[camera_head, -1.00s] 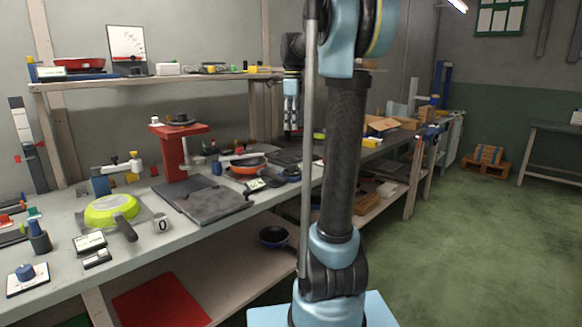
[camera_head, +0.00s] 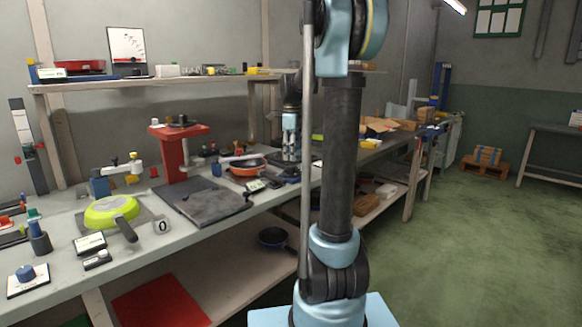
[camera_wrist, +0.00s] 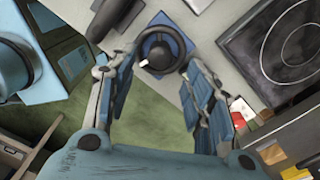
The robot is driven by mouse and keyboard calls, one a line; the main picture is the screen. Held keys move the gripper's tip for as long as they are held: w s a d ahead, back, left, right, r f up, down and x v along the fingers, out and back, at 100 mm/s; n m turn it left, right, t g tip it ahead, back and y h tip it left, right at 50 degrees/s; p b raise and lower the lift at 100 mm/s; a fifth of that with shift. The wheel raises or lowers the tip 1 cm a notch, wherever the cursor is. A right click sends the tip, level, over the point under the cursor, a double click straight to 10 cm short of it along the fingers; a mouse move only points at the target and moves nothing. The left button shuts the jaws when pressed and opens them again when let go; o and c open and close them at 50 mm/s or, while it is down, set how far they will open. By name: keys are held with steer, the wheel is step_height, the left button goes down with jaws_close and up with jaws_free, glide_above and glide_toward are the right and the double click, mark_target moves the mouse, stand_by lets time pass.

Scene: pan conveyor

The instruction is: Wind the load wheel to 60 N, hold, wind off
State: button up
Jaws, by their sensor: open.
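In the wrist view, a dark round handwheel (camera_wrist: 181,53) with a white mark near its middle sits on a blue mount. I take it to be the load wheel. My gripper (camera_wrist: 160,68) is open, with one blue-padded finger on each side of the wheel in the picture. I cannot tell whether the fingers touch it or are still above it. In the head view my gripper (camera_head: 289,151) hangs low over the far part of the bench, pointing down. The wheel is not clear there, and no force reading is legible.
A dark hob-like panel (camera_wrist: 265,40) lies beside the wheel in the wrist view. In the head view, an orange pan (camera_head: 246,168), a red stand (camera_head: 172,150) and a green pan (camera_head: 110,207) are on the bench. A shelf (camera_head: 150,82) runs above. Open green floor lies right.

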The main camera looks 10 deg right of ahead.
mark_target(292, 171)
steer(key=shift+f, duration=2.65)
steer(key=c, duration=1.1)
